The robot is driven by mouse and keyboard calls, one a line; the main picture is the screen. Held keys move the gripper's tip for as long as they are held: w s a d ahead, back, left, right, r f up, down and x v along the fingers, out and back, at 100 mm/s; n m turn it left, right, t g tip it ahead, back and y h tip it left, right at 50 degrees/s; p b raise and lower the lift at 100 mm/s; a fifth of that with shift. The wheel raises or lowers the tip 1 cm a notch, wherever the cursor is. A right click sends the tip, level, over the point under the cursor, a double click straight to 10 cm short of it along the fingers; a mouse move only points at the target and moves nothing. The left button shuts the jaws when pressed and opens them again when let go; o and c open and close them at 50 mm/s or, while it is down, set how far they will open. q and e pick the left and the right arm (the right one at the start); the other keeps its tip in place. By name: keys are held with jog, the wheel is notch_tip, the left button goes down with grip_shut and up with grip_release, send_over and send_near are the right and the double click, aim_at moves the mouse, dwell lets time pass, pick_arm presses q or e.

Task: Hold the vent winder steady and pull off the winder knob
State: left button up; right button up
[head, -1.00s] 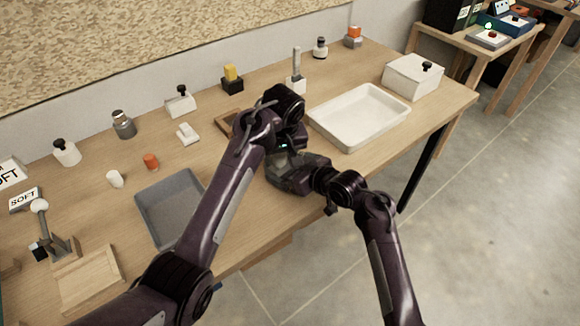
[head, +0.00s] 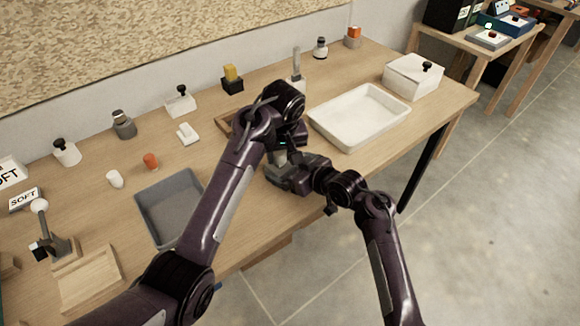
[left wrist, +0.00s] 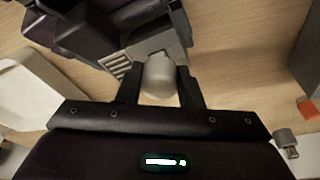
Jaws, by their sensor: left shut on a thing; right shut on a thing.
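The pale, rounded winder knob (left wrist: 158,78) sits between the two fingers of my left gripper (left wrist: 160,92) in the left wrist view. In the head view my left gripper (head: 282,150) comes down from above, with a small pale piece (head: 281,158) just below it. My right gripper (head: 280,176) is shut low over the table, directly below the left one. The vent winder in it is mostly hidden by the grippers. A grey block and ribbed part (left wrist: 155,45) show beyond the knob. I cannot tell whether knob and winder still touch.
A white tray (head: 315,118) lies right of the grippers and a grey tray (head: 143,205) lies left. A white box (head: 405,80) stands at the far right. Several small knobbed items line the back. The table's front edge is close to my right arm.

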aim_at(280, 153)
pick_arm(q)
jog(key=shift+r, duration=1.1)
jog(key=shift+r, duration=0.1)
jog(key=shift+r, duration=1.9)
pick_arm(e)
jog(key=o, duration=1.1)
jog(key=shift+d, duration=0.15)
jog(key=v, duration=1.2)
